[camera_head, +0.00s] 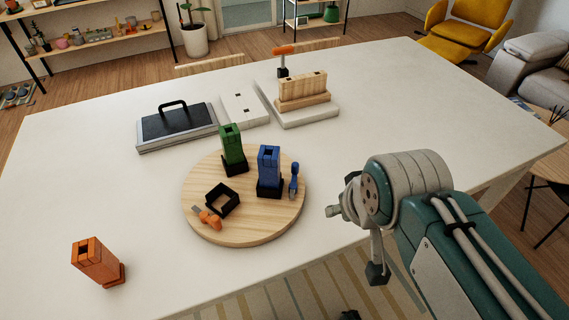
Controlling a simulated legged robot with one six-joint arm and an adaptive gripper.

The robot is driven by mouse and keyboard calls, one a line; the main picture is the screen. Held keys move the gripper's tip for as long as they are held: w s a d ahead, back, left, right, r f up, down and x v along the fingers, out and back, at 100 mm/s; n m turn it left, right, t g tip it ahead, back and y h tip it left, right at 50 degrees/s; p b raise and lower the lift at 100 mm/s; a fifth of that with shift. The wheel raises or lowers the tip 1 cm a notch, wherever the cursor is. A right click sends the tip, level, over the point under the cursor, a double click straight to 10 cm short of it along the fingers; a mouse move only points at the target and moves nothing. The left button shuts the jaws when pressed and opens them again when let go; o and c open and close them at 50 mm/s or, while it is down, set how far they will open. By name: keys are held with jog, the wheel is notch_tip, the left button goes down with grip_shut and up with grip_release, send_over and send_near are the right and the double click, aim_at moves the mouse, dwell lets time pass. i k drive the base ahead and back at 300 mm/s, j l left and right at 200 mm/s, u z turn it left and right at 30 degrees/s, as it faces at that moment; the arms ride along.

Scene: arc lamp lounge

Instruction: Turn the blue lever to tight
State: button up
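The blue lever (294,178) stands roughly upright at the right edge of a round wooden board (253,228). It is right beside a blue block (268,165) that sits in a black holder (270,188). Whether the lever is tight or loose cannot be told at this size. My gripper (376,268) is to the right of and nearer than the board, at the end of my teal arm. It is clear of the lever and touches nothing that I can see. Its fingers are partly hidden, so its opening cannot be told.
On the board are a green block (231,144), an empty black holder (222,200) and an orange lever (207,218). An orange block (97,262) stands front left on the white table (70,150). A black-handled case (176,124) and a wooden rack (303,88) are behind.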

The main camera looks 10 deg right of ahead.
aim_at(293, 186)
jog(key=l+u, duration=0.2)
jog(key=u, duration=0.25)
jog(key=l+u, duration=0.2)
jog(key=u, duration=0.3)
jog(key=l+u, duration=0.2)
jog(key=u, duration=0.25)
jog(key=k+l+u, duration=0.15)
jog(key=l, duration=0.25)
jog(key=k+l+u, duration=0.1)
jog(key=l, duration=0.25)
jog(key=k+l+u, duration=0.3)
jog(key=k+l, duration=0.15)
jog(key=l, duration=0.2)
jog(key=i+j+z, duration=0.3)
